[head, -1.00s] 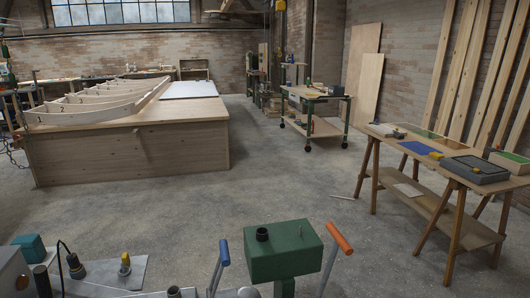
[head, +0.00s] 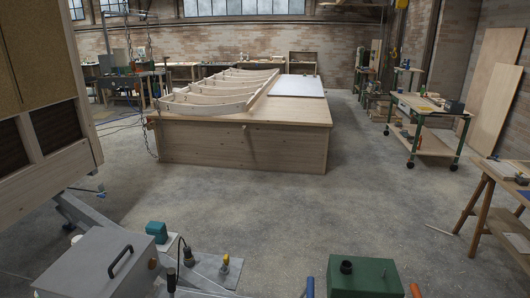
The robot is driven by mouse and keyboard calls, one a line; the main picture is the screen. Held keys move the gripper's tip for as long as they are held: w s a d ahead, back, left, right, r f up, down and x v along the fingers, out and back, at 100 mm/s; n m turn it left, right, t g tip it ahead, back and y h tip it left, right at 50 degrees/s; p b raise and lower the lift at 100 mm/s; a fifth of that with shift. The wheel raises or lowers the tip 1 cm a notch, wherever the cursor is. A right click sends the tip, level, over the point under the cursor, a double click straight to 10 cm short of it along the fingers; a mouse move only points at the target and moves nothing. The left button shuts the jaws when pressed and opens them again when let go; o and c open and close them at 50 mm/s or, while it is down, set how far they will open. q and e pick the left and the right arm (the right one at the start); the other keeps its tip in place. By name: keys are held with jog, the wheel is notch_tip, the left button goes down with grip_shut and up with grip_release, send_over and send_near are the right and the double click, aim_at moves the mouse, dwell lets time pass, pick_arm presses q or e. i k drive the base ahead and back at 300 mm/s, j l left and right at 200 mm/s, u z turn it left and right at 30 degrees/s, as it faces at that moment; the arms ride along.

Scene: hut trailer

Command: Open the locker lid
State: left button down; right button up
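The locker (head: 75,292) is a grey metal box at the lower left of the head view, cut off by the bottom edge. Its flat grey lid (head: 82,262) looks shut, with a black bar handle (head: 120,262) on top. It sits on the grey drawbar frame of the trailer (head: 75,212). Neither of my grippers is in view.
The trailer hut's wooden wall (head: 40,110) rises at the left. A large wooden workbench (head: 240,147) stands beyond open concrete floor.

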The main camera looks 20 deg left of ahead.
aim_at(99, 263)
jog(key=u, duration=1.95)
